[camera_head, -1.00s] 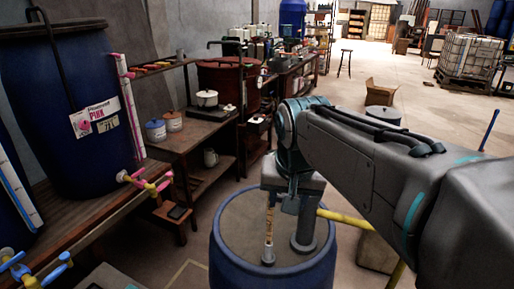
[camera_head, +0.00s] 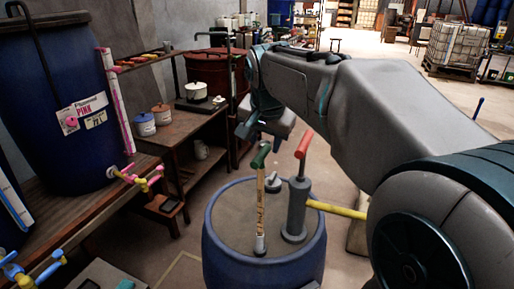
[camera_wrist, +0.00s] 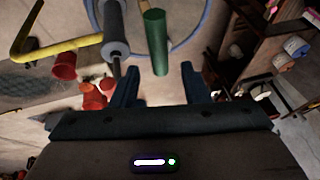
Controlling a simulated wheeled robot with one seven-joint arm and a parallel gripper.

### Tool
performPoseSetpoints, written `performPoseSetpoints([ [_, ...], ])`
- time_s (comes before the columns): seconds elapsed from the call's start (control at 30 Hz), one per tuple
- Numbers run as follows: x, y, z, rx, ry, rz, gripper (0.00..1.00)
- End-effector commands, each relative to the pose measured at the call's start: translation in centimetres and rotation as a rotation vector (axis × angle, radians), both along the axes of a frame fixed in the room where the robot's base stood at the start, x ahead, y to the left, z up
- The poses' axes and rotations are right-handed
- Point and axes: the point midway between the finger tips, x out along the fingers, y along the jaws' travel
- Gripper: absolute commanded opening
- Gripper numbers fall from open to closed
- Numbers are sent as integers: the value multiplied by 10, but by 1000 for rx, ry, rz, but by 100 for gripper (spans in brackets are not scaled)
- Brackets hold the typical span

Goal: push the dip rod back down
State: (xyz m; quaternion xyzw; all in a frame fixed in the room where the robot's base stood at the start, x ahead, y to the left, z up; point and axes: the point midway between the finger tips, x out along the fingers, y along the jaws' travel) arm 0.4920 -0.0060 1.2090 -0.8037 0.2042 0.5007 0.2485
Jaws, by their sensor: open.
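The dip rod (camera_head: 261,205) is a pale marked stick with a green handle (camera_head: 260,155) on top. It stands upright from a collar in the lid of a blue drum (camera_head: 225,255), with much of its length showing above the lid. My gripper (camera_head: 265,128) is above and slightly behind the green handle in the head view, partly hidden by my arm. In the wrist view my gripper (camera_wrist: 159,72) is open, its two fingers apart and empty. The green handle (camera_wrist: 156,42) shows beyond and between the fingertips, with no contact visible.
A grey pump (camera_head: 297,208) with a red handle stands close right of the rod, its yellow spout (camera_head: 337,209) pointing right. A small grey cap (camera_head: 273,184) is on the lid. A bench (camera_head: 65,225) with a blue vat (camera_head: 55,110) is at left.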

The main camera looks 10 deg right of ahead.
Motion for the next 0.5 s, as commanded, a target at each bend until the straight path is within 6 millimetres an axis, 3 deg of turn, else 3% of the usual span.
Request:
performPoseSetpoints([
  [0.2,15,-3,-34,0,3,0,41],
  [0.5,22,-4,-48,0,-1,0,41],
])
